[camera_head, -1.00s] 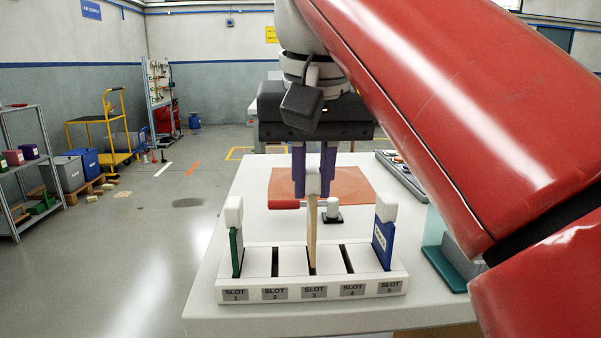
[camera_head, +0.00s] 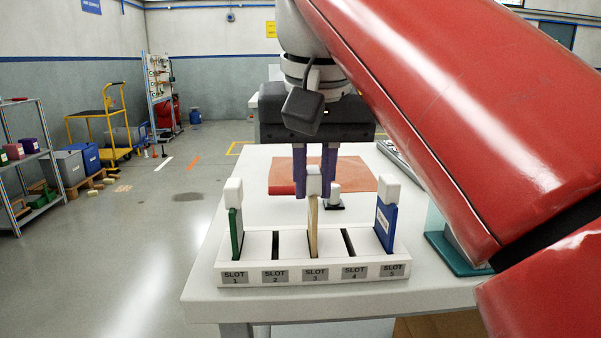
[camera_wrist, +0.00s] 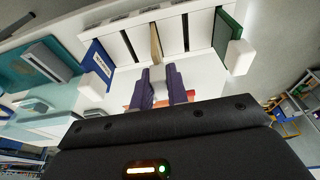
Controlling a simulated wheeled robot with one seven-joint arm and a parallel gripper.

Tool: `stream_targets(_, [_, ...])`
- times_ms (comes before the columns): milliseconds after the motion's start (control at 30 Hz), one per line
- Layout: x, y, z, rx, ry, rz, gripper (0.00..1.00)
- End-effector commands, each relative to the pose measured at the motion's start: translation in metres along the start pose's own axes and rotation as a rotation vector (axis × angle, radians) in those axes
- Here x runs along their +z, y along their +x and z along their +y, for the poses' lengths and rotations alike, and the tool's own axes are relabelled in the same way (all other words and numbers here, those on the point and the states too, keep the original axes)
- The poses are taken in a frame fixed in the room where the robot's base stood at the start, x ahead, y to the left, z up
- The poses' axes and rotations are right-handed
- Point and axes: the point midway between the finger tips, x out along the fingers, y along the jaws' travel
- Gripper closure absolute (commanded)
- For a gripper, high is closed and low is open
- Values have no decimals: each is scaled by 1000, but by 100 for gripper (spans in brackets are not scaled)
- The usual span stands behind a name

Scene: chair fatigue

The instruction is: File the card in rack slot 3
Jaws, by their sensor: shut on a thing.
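The card (camera_head: 313,228) is thin and tan with a white block (camera_head: 314,181) on its top. It stands upright, with its lower edge at slot 3 of the white rack (camera_head: 258,270); how deep it sits is hard to tell. My gripper (camera_head: 314,172) is above slot 3 with its purple fingers shut on the white block. The wrist view also shows the fingers (camera_wrist: 160,84) around the block and the tan card (camera_wrist: 156,42) at the middle slot.
A green card (camera_head: 236,234) stands in slot 1 and a blue card (camera_head: 386,226) in slot 5. Slots 2 and 4 are empty. Behind the rack are an orange mat (camera_head: 355,176) and a small dark-based stand (camera_head: 334,200). A teal tray (camera_head: 459,254) lies right.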

Motion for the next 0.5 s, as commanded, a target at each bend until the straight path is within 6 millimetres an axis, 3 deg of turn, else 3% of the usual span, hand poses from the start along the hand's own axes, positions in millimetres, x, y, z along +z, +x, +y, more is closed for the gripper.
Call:
stream_targets(467, [3, 13, 0, 0, 0, 0, 100])
stream_targets(500, [3, 12, 0, 0, 0, 0, 82])
